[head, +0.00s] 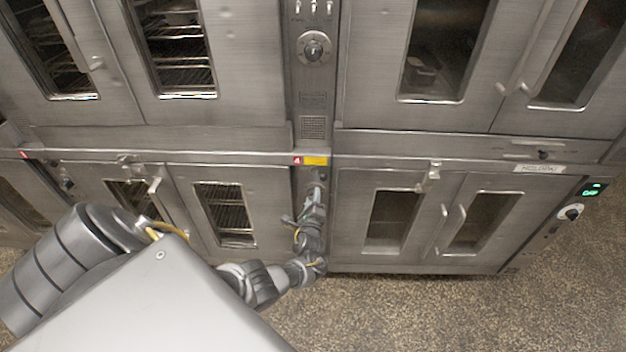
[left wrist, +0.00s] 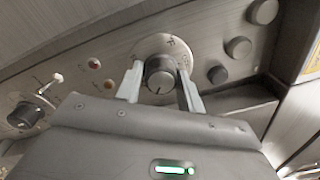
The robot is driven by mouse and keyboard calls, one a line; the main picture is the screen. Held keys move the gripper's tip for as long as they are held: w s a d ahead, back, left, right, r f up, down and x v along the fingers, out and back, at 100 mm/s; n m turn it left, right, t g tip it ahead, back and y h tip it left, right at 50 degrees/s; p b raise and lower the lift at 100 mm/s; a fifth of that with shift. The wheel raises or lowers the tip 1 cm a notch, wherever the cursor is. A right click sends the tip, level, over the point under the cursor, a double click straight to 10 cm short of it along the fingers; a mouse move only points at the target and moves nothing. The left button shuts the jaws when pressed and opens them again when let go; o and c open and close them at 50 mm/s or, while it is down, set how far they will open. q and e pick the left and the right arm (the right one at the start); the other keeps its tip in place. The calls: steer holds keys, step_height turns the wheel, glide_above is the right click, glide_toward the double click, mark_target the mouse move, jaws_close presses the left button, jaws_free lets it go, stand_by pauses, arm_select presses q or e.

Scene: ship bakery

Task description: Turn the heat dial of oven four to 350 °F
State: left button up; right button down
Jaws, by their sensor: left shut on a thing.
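Oven four's narrow control panel (head: 299,180), under a red tag marked 4 (head: 297,160) and a yellow label, stands between the lower oven doors. My left gripper (head: 315,192) is at this panel and covers its dial in the head view. In the left wrist view, the round dark heat dial (left wrist: 159,78) sits between the two fingers of my left gripper (left wrist: 160,85), which are shut on it. A pale scale plate (left wrist: 165,45) surrounds the dial. Its numbers are too blurred to read. The dial's pale pointer mark faces down in that view. My right gripper is not in view.
Another dial (left wrist: 24,115), a toggle switch (left wrist: 50,85) and several round knobs lie around it in the left wrist view. The upper oven's dial (head: 314,47) is above. A cabinet display (head: 591,190) glows green at right. Speckled floor (head: 400,310) is clear.

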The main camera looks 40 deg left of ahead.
arm_select(q)
steer(key=shift+w+a+r, duration=0.1)
steer(key=shift+w+r, duration=0.1)
steer(key=shift+r, duration=0.15)
steer(key=o, duration=0.9)
steer(key=shift+f, duration=0.2)
steer(key=p+v, duration=0.1)
steer(key=v, duration=1)
steer(key=shift+w+p, duration=0.1)
steer(key=shift+p, duration=0.3)
